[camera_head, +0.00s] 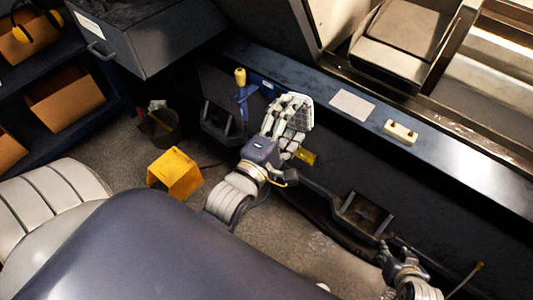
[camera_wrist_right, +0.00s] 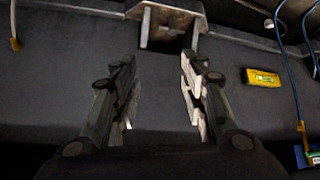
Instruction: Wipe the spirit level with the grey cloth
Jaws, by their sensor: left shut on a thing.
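My left gripper (camera_head: 284,122) is over the near edge of the long dark ledge, shut on a pale grey crumpled thing that looks like the grey cloth (camera_head: 302,112). The fingers cover part of it. My right gripper (camera_head: 392,254) is low in front of the machine's dark front panel. The right wrist view shows its two fingers (camera_wrist_right: 160,95) spread apart with nothing between them.
A flat pale rectangle (camera_head: 352,105) lies on the ledge (camera_head: 460,172) between the cloth and the block. A yellow-handled tool (camera_head: 241,90) stands left of my left gripper. A yellow box (camera_head: 175,172) and a dark bin (camera_head: 160,127) stand on the floor at left.

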